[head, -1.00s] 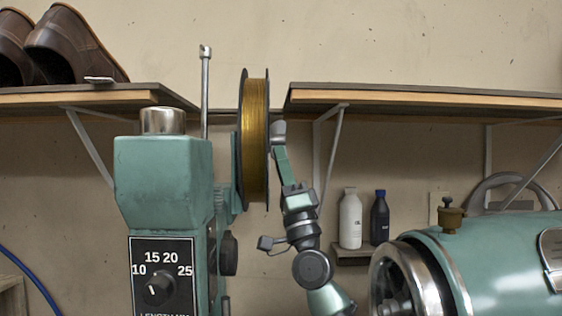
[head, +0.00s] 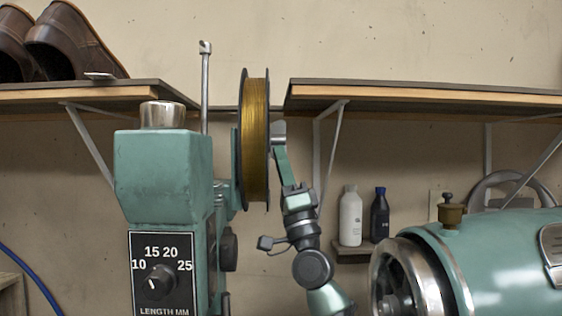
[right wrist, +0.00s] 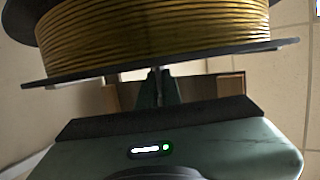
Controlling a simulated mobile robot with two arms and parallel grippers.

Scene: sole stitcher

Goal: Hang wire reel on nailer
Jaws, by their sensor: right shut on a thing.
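The wire reel (head: 256,140) has gold wire between dark flanges. It stands upright, nearly edge-on, right beside the green nailer (head: 165,170) in the head view. Its left flange is close to a green plate on the nailer's right side; I cannot tell whether they touch or whether the reel is on a holder. My right gripper (head: 278,138) is shut on the reel at its right side. In the right wrist view the reel (right wrist: 150,30) fills the top, and the grip itself is hidden. My left gripper is out of view.
A thin metal rod (head: 205,88) rises behind the nailer. A shelf with brown shoes (head: 85,43) is at left, and another shelf (head: 420,98) is at right. Two bottles (head: 350,216) stand behind my arm. A green machine with a round drum (head: 490,265) is at lower right.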

